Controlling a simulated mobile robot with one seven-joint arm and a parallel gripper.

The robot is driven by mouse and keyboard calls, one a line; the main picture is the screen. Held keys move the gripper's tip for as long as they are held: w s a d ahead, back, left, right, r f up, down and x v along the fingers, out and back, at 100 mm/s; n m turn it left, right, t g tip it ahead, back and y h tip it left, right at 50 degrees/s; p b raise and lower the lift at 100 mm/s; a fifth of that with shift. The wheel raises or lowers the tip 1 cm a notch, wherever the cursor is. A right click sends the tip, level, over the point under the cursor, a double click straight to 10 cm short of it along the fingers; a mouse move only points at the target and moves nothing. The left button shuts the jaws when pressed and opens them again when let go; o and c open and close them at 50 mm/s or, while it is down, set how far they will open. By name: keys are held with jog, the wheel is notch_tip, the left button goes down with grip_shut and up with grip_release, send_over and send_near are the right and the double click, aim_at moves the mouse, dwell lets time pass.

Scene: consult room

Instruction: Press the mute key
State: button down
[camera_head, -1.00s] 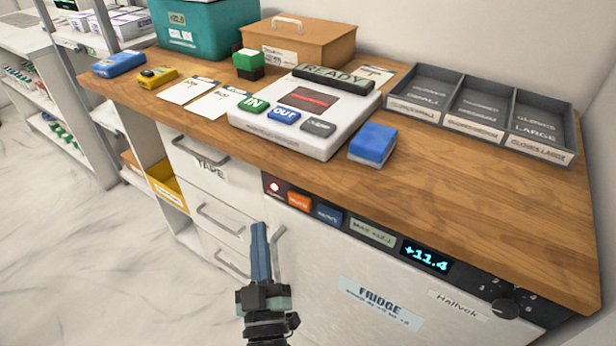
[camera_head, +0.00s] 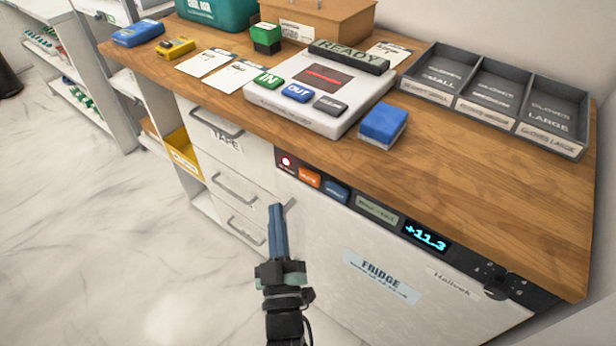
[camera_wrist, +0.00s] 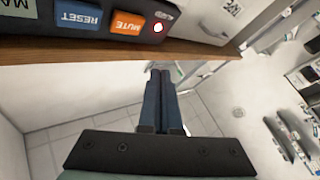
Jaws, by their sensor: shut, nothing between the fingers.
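The orange mute key (camera_head: 309,177) sits on the dark control strip along the top of the fridge front, between a lit red lamp (camera_head: 286,161) and the blue reset key (camera_head: 335,192). In the wrist view the mute key (camera_wrist: 128,24) reads "MUTE" upside down, with the reset key (camera_wrist: 79,19) beside it. My gripper (camera_head: 275,208) is shut and empty. It is in front of the fridge and drawers, lower in the picture than the mute key and apart from it.
The wooden counter (camera_head: 480,180) overhangs the strip. A display (camera_head: 425,236) reads +11.3, with a knob (camera_head: 497,286) to its right. Drawer handles (camera_head: 240,188) stick out left of the fridge. A white scanner pad, blue block and grey glove tray stand on the counter.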

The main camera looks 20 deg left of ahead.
aim_at(302, 174)
jog(key=w+d, duration=0.2)
jog(key=w, duration=0.4)
jog(key=shift+w+d+b, duration=0.15)
jog(key=shift+b, duration=0.3)
dwell(1.6)
jog(key=shift+w+d, duration=0.15)
jog(key=shift+w, duration=0.2)
jog(key=shift+w+d, duration=0.2)
jog(key=shift+w, duration=0.3)
dwell(0.7)
jog(key=shift+s, duration=0.15)
jog(key=shift+s+a, duration=0.35)
jog(key=shift+s, duration=0.4)
jog(key=shift+s+a+b, duration=0.2)
jog(key=shift+s+a, duration=0.1)
jog(key=shift+s, duration=0.5)
jog(key=shift+s+a+b, duration=0.15)
jog(key=shift+s+a, duration=0.1)
jog(key=shift+s, duration=0.5)
jog(key=shift+s+a+b, duration=0.2)
jog(key=shift+s+a, duration=0.1)
jog(key=shift+s, duration=0.5)
